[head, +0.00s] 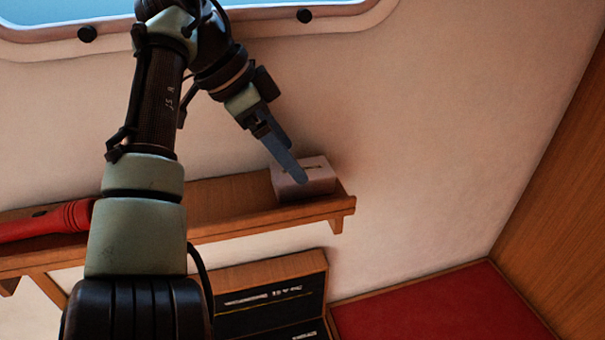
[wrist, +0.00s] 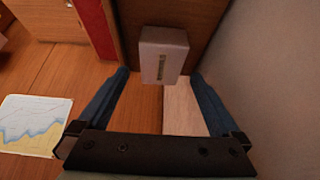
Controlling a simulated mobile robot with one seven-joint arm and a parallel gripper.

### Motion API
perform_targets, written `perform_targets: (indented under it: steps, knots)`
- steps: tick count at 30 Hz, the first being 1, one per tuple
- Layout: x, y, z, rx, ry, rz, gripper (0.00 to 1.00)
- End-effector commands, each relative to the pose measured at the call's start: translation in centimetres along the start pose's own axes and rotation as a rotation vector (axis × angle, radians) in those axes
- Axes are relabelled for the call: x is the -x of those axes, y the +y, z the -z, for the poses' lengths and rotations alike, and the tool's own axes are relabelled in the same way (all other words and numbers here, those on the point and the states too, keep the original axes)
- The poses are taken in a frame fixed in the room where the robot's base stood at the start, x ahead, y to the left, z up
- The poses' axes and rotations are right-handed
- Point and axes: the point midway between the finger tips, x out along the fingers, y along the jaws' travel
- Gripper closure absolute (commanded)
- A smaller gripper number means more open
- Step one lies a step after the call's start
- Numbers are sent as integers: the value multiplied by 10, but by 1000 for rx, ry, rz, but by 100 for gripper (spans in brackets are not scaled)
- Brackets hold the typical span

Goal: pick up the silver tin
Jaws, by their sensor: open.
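The silver tin looks like the small pale, silvery box (head: 318,176) with a narrow slot or label on top. It stands near the right end of the wooden shelf (head: 230,190). My gripper (head: 299,177) reaches down to it from the upper left, its blue-grey fingers overlapping the box in the head view. In the wrist view the tin (wrist: 164,48) shows centrally between the tips of my open gripper (wrist: 160,73), with a gap on each side. I cannot tell whether the fingertips are level with its sides or short of them.
A red torch-like object (head: 45,221) lies on the shelf's left part. The wall (head: 440,110) is close behind the shelf; a window (head: 300,14) is above. Below are a dark-faced wooden case (head: 270,295) and a red cushion (head: 430,305). A chart (wrist: 35,123) lies at left.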

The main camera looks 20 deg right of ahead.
Motion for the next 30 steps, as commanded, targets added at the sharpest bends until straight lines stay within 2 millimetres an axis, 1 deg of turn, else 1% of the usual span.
perform_targets:
  steps: [6, 10, 14, 19, 20, 21, 23, 24, 26, 30]
  knots:
    - [-24, 2, 4, 0, 0, -6, 0]
    - [-41, 2, 3, 1, 0, -4, 0]
    - [-47, 2, 2, 0, 0, -2, 0]
    - [-48, 1, 2, 0, 0, -2, 0]
    - [-48, 1, 2, 0, 0, -2, 4]
    - [-48, 1, 2, 0, 0, -2, 11]
    - [-48, 1, 2, 0, 0, -2, 22]
    - [-48, 1, 2, 0, 0, -2, 29]
    - [-47, 1, 2, 0, 0, -2, 40]
    - [-47, 1, 2, 0, 0, -2, 65]
